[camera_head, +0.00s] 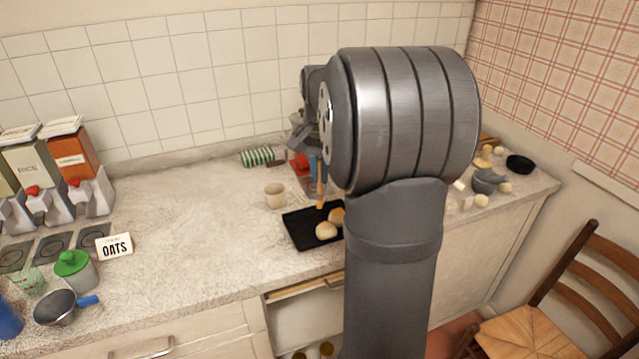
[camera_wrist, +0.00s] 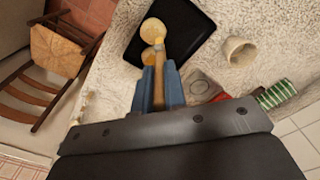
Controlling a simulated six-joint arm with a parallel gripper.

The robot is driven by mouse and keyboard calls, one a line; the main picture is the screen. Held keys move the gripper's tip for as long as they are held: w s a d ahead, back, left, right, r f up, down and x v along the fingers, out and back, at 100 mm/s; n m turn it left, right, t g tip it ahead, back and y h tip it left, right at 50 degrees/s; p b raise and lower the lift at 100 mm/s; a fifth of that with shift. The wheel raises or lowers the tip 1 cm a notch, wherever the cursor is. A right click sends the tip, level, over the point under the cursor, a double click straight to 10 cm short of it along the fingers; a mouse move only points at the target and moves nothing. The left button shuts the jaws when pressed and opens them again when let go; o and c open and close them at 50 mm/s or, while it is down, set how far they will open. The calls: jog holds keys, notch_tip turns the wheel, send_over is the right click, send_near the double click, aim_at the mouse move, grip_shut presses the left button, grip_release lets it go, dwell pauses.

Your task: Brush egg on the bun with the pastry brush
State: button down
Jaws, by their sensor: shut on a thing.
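My gripper (camera_head: 321,172) is shut on the pastry brush (camera_head: 320,194), with its blue fingers around the handle; in the wrist view the gripper (camera_wrist: 159,76) holds the brush (camera_wrist: 158,64) pointing away from the camera. The black tray (camera_head: 297,228) lies below and also shows in the wrist view (camera_wrist: 190,25). Two golden buns are on it: the front bun (camera_head: 326,231) and the back bun (camera_head: 337,214), partly hidden by my arm. In the wrist view the brush tip overlaps the edge of the front bun (camera_wrist: 153,30); I cannot tell whether they touch. The back bun (camera_wrist: 149,57) is partly behind the brush.
A pale cup (camera_head: 275,195) stands left of the tray. A green-striped roll (camera_head: 257,156) and a red item (camera_head: 300,163) are behind. A dark bowl (camera_head: 487,181) and several small items are at right. The counter left of the cup is clear. A wooden chair (camera_head: 570,300) stands at right.

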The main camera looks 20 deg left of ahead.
jog(key=shift+d+f, duration=0.3)
jog(key=shift+f, duration=0.55)
jog(key=shift+d+f, duration=0.25)
jog(key=shift+f, duration=0.55)
jog(key=shift+d+f, duration=0.3)
jog(key=shift+f, duration=0.55)
jog(key=shift+f, duration=0.65)
jog(key=shift+a, duration=0.45)
jog(key=shift+d, duration=0.15)
jog(key=shift+w+d, duration=0.1)
jog(key=shift+d, duration=0.6)
